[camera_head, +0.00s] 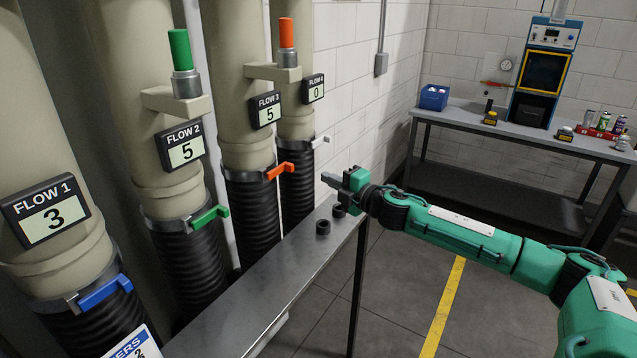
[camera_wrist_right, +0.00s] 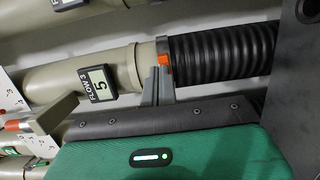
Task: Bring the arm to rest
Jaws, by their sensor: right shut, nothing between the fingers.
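My right arm (camera_head: 455,230) comes in from the right, stretched toward the pipes. My right gripper (camera_head: 328,180) is shut and empty above the far end of the grey bench. Its fingers also show in the right wrist view (camera_wrist_right: 158,86), pointing toward the Flow 3 pipe. The orange valve handle (camera_head: 280,171) is left of the fingertips, with a visible gap in the head view. In the wrist view the same handle (camera_wrist_right: 163,61) lies just past the fingertips. My left gripper is not in view.
The narrow grey bench (camera_head: 270,270) carries two small dark rings, one (camera_head: 323,228) in the open and one beside my gripper. Pipes with green (camera_head: 209,217), blue (camera_head: 104,291) and white handles line the left. A worktable (camera_head: 470,118) stands at the back right.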

